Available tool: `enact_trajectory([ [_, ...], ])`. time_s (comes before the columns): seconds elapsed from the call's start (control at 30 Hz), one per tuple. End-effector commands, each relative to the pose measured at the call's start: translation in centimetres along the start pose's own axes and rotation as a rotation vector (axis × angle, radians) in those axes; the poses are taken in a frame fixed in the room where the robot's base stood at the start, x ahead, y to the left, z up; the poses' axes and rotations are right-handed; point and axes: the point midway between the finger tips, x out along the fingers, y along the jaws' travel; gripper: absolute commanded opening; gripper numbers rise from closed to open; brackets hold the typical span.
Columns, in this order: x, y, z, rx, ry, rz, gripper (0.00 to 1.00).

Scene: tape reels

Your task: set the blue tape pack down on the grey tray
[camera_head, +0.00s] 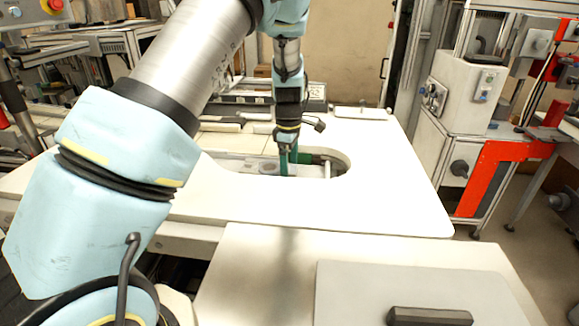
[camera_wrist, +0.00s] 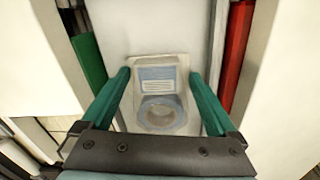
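The blue tape pack (camera_wrist: 160,75), a clear packet with a pale label and a blue tape ring, lies between the green fingers of my gripper (camera_wrist: 160,78) in the wrist view. The fingers are spread about the pack's width, one along each side; whether they press on it I cannot tell. In the head view my gripper (camera_head: 288,168) points down into the rounded cutout of the white table, and the pack is not distinguishable there. A flat grey panel (camera_head: 350,290), seemingly the grey tray, lies at the front right, apart from my gripper.
A dark block (camera_head: 430,316) sits on the grey panel; the rest of its visible top is clear. The white table (camera_head: 400,200) surrounds the cutout. In the wrist view a red bar (camera_wrist: 238,50) and a green piece (camera_wrist: 88,60) flank the channel. A machine (camera_head: 465,110) stands at right.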

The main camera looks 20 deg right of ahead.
Motion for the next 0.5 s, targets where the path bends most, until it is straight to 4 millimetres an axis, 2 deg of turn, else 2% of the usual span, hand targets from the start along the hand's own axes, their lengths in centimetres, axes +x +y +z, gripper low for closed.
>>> enact_trajectory([
  [0.33, -0.4, 0.1, 0.0, 0.0, 0.0, 0.001, 1.0],
  [0.5, -2.5, 0.1, 0.1, 0.001, -0.001, 0.004, 1.0],
])
